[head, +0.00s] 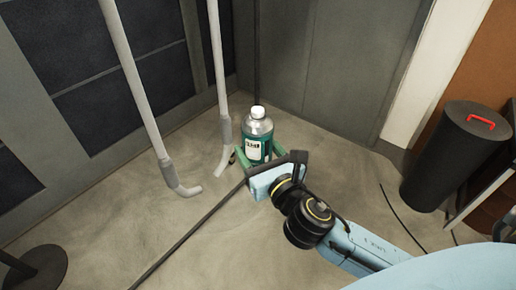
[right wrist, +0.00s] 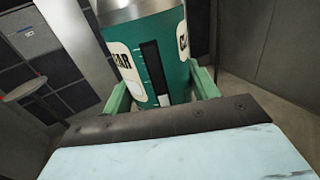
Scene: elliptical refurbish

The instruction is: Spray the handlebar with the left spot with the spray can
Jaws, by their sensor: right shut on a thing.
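A spray can (head: 258,142) with a white cap and a teal label stands upright in my right gripper (head: 256,158). The green fingers are closed on its lower part from both sides. The right wrist view shows the can's teal label (right wrist: 178,70) between the green fingers (right wrist: 162,95). Two grey handlebar tubes hang in the head view: the left handlebar (head: 140,85) and the right handlebar (head: 219,75), each with a bent lower end. The can is just right of the right handlebar and apart from the left one. No spot is discernible on either. My left gripper is not in view.
A black cylindrical bin (head: 452,155) with a red handle stands at the right. A dark round base (head: 38,268) is at the lower left. Panelled walls close off the back and left. A thin dark rod runs diagonally across the floor.

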